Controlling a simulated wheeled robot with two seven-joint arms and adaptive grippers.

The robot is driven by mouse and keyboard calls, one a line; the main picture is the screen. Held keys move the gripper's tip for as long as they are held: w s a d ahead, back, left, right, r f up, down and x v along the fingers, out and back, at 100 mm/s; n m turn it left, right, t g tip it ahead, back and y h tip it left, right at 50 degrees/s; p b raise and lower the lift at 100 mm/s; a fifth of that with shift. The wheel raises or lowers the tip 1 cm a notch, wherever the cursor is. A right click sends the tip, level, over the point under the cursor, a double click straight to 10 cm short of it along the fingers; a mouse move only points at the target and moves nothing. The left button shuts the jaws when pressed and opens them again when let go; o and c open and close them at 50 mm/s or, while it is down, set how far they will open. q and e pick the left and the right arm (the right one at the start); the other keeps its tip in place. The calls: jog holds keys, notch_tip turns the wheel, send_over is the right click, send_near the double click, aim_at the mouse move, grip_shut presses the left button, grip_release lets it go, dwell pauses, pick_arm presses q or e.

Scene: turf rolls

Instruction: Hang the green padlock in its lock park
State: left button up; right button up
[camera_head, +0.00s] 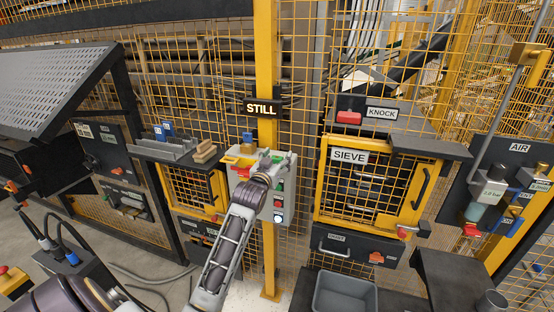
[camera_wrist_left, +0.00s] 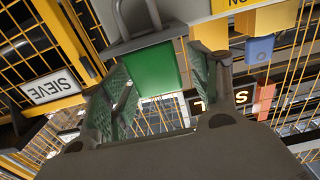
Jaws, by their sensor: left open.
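The green padlock (camera_wrist_left: 155,68) shows in the left wrist view, its green body between my two fingers and its grey shackle at the top of the picture. That view is upside down. My left gripper (camera_head: 265,163) is in front of the grey control box (camera_head: 284,213) under the STILL sign; its jaws are open around the padlock, and I cannot tell whether they touch it. In the head view the gripper hides most of the padlock. A yellow lettered part (camera_wrist_left: 272,18) with a blue piece (camera_wrist_left: 260,48) below it is beside the padlock; I cannot tell whether it is the lock park.
A yellow post (camera_head: 266,75) carries the STILL sign (camera_head: 262,108). The SIEVE door (camera_head: 348,157) stands to the right and a shelf with grey trays (camera_head: 170,149) to the left. A grey bin (camera_head: 345,292) is below. Wire mesh closes off the back.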

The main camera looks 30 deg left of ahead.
pick_arm(q)
jog(key=shift+s, duration=0.2)
jog(key=v, duration=1.1)
jog(key=shift+s, duration=0.3)
dwell(1.2)
